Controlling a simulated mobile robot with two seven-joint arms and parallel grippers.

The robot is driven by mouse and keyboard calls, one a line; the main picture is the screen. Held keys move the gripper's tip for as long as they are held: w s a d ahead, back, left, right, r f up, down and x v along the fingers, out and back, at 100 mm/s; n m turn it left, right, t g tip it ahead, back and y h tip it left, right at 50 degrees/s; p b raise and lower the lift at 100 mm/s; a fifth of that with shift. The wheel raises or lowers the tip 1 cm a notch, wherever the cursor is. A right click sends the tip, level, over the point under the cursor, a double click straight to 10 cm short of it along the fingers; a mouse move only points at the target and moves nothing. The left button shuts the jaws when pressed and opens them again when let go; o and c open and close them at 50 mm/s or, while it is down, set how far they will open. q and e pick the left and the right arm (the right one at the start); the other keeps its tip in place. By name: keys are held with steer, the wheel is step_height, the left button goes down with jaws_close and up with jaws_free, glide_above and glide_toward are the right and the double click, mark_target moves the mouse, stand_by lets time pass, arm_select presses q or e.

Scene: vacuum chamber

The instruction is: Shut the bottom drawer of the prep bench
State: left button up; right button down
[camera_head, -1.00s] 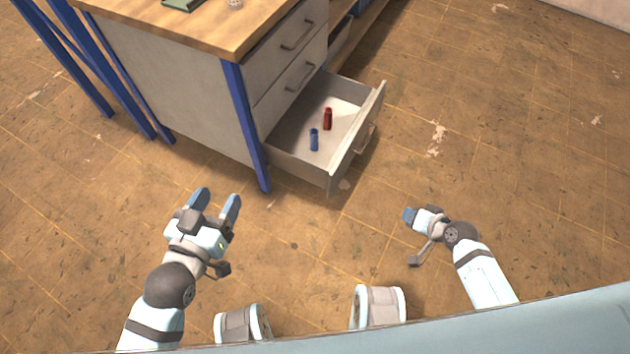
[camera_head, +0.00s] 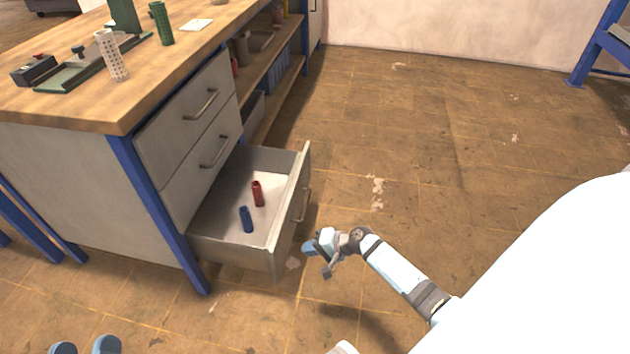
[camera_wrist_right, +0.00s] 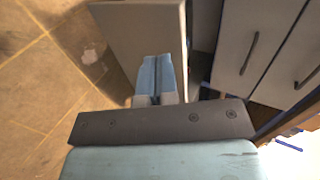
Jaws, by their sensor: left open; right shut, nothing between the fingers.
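The bottom drawer (camera_head: 232,250) of the prep bench (camera_head: 90,180) stands pulled out, with a red cylinder (camera_head: 258,193) and a blue cylinder (camera_head: 246,219) lying inside. Its handle (camera_head: 300,205) is on the outer front panel. My right gripper (camera_head: 309,247) is shut and empty, just outside the drawer front near its near corner. In the right wrist view, its closed blue fingers (camera_wrist_right: 158,78) overlap a pale panel (camera_wrist_right: 138,35), apparently the drawer front; I cannot tell whether they touch. My left gripper (camera_head: 84,346) is open at the bottom left edge, with only its fingertips showing.
The two upper drawers (camera_head: 185,115) are closed. The benchtop holds a white perforated cylinder (camera_head: 112,57), a green cylinder (camera_head: 161,24) and a green tray (camera_head: 75,75). A blue bench leg (camera_head: 165,220) stands beside the drawer. The floor (camera_head: 450,130) to the right is clear.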

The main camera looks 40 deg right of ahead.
mark_target(275, 250)
steer(key=x, duration=0.2)
steer(key=b+x, duration=0.1)
steer(key=x, duration=0.2)
steer(key=r+b+x, duration=0.1)
steer(key=x, duration=0.1)
steer(key=shift+w+a, duration=0.3)
steer(key=shift+w, duration=0.1)
arm_select(q)
steer(key=shift+g, duration=0.9)
steer(key=shift+w+d+f, duration=0.1)
steer(key=shift+f, duration=0.95)
steer(key=shift+d+f, duration=0.1)
steer(key=shift+f, duration=0.95)
arm_select(e)
steer(key=shift+w+a+r, duration=0.1)
steer(key=shift+w+a, duration=0.25)
steer(key=shift+w, duration=0.05)
